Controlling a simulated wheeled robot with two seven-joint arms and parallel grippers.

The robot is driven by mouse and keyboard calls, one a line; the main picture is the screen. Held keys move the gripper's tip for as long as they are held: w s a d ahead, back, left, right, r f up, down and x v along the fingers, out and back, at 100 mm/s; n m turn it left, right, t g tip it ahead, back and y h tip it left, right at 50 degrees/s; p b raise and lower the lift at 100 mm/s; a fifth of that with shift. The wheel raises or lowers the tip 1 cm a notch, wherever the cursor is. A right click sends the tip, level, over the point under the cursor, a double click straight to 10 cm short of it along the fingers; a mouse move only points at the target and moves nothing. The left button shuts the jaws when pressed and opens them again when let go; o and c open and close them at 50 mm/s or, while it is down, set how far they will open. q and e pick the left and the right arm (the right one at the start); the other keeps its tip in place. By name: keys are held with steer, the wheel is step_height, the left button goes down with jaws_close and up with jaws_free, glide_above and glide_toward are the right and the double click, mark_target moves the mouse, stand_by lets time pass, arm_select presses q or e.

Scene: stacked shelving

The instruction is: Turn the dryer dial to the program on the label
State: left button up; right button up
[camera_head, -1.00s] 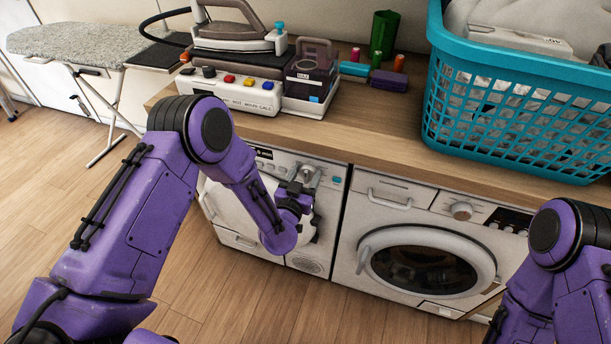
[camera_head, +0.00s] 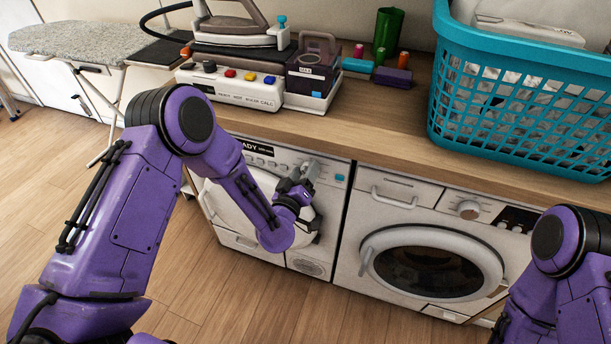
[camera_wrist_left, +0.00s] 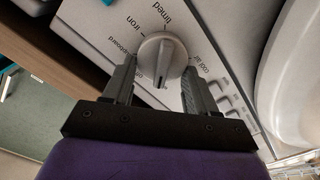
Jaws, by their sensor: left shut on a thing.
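The dryer (camera_head: 325,210) stands under the counter at the left of the washer. Its round grey dial (camera_wrist_left: 157,50) shows in the left wrist view, with a raised grip bar across it. Printed words around it read "timed", "iron", "cupboard" and "cool air", the cupboard word partly covered. My left gripper (camera_wrist_left: 160,72) is shut on the dial, one finger on each side. In the head view the left gripper (camera_head: 296,186) is at the dryer's control panel. A dark display above the door ends in "ADY", its start hidden by my arm. My right gripper is out of view.
A washer (camera_head: 425,260) with its own dial (camera_head: 468,209) stands right of the dryer. On the counter (camera_head: 360,130) are an iron station (camera_head: 235,88), thread spools and a teal basket (camera_head: 520,140). An ironing board (camera_head: 85,42) stands at the left.

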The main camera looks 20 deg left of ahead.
arm_select(q)
steer(key=shift+a+f+n+b, duration=0.15)
steer(key=shift+n+b, duration=0.55)
steer(key=shift+n, duration=0.95)
steer(key=shift+f+n+b, duration=0.25)
steer(key=shift+n+b, duration=0.4)
steer(key=shift+n, duration=1.05)
steer(key=shift+a+f+n+b, duration=0.15)
steer(key=shift+n+b, duration=0.55)
steer(key=shift+n, duration=0.95)
steer(key=o, duration=1)
steer(key=shift+o, duration=0.2)
steer(key=s+b, duration=0.2)
steer(key=s, duration=0.8)
steer(key=shift+s+a, duration=0.15)
steer(key=shift+s, duration=0.15)
